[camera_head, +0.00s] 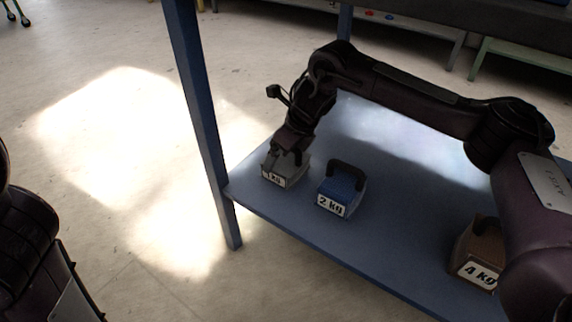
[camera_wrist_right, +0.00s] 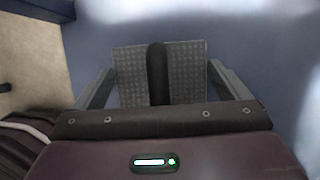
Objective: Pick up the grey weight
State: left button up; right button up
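The grey weight (camera_head: 275,181), labelled 1 kg, stands at the left corner of the blue shelf. My right gripper (camera_head: 288,156) points down at it and hides part of its top. In the right wrist view the grey weight (camera_wrist_right: 187,75) has a patterned top and a black upright handle (camera_wrist_right: 157,75). The fingers of my right gripper (camera_wrist_right: 162,80) are spread wide, one on each side of the weight, with the handle between them and clear of both. Whether the fingertips touch the weight's sides I cannot tell. My left gripper is out of view.
A blue 2 kg weight (camera_head: 342,190) stands just right of the grey one. A brown 4 kg weight (camera_head: 481,252) is farther right on the blue shelf (camera_head: 375,245). A blue table leg (camera_head: 200,110) rises close to the left of the grey weight.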

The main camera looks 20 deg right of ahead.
jog(key=c, duration=1.2)
jog(key=shift+r, duration=0.15)
jog(key=shift+w, duration=0.1)
